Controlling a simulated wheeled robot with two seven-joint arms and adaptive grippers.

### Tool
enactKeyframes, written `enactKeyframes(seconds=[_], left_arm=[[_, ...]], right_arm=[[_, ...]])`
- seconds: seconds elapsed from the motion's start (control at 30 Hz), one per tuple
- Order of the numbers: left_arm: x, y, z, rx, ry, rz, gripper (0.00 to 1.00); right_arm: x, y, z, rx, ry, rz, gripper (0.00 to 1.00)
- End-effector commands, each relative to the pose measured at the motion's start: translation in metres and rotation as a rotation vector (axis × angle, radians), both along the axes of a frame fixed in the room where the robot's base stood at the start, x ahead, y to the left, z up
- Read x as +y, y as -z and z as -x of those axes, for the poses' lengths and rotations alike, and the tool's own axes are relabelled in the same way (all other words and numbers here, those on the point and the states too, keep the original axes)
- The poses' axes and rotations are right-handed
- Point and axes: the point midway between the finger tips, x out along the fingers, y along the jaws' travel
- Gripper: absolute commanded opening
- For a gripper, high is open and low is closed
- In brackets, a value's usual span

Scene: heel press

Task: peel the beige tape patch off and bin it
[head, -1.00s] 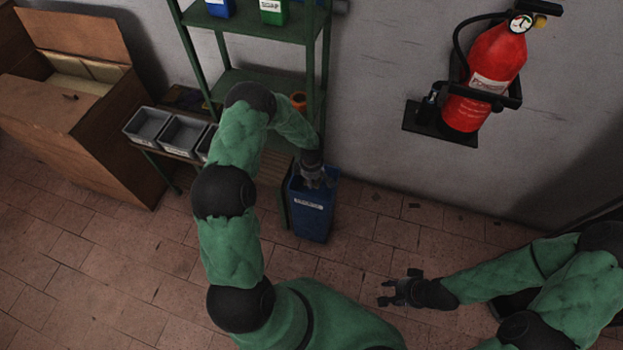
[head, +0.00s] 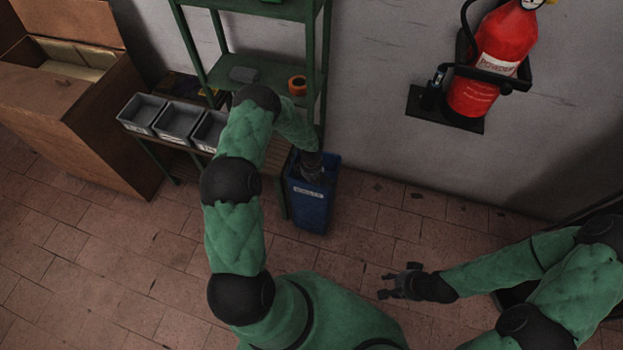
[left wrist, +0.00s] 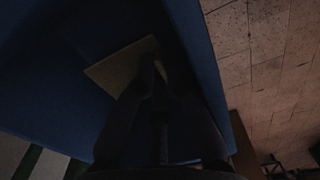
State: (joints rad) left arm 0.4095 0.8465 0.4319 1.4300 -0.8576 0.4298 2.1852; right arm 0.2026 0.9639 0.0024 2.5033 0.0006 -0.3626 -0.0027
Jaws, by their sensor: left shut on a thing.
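The blue bin (head: 311,209) stands on the floor against the wall, beside the green shelf. My left gripper reaches down into its mouth, and its fingers are hidden by the bin in the head view. In the left wrist view my left gripper (left wrist: 155,75) is inside the bin (left wrist: 203,60), shut on the beige tape patch (left wrist: 118,68). The patch is a flat square, dim in the shadow of the bin. My right gripper (head: 388,286) is open and empty above the floor at the right.
A green shelf (head: 262,72) with an orange roll (head: 298,85) stands behind the bin. Grey trays (head: 180,122) sit on a low bench to its left. A cardboard box (head: 75,115) is far left. A red extinguisher (head: 487,75) hangs on the wall. Tiled floor in front is clear.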

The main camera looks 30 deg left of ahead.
Motion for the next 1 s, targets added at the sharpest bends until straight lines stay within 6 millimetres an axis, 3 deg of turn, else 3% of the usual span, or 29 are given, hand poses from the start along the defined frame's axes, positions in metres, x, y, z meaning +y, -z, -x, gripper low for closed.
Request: enactKeyframes(seconds=[0.5, 0.53, 0.6, 1.0], left_arm=[[-0.0001, 0.0091, 0.0004, 0.001, 0.001, 0.0, 0.0], [-0.0002, 0.0091, 0.0005, 0.001, 0.001, 0.0, 0.18], [-0.0003, 0.0092, 0.0008, 0.002, 0.001, 0.0, 0.38], [-0.0019, 0.0105, 0.0049, 0.012, 0.001, 0.002, 0.45]], right_arm=[[0.0, 0.0042, -0.0001, 0.0, 0.0, 0.0, 0.4], [0.0, 0.0042, -0.0001, 0.0, 0.0, 0.0, 0.4], [0.0, 0.0042, -0.0001, 0.0, 0.0, 0.0, 0.4], [-0.0001, 0.0041, 0.0, 0.0, 0.0, 0.0, 0.4]])
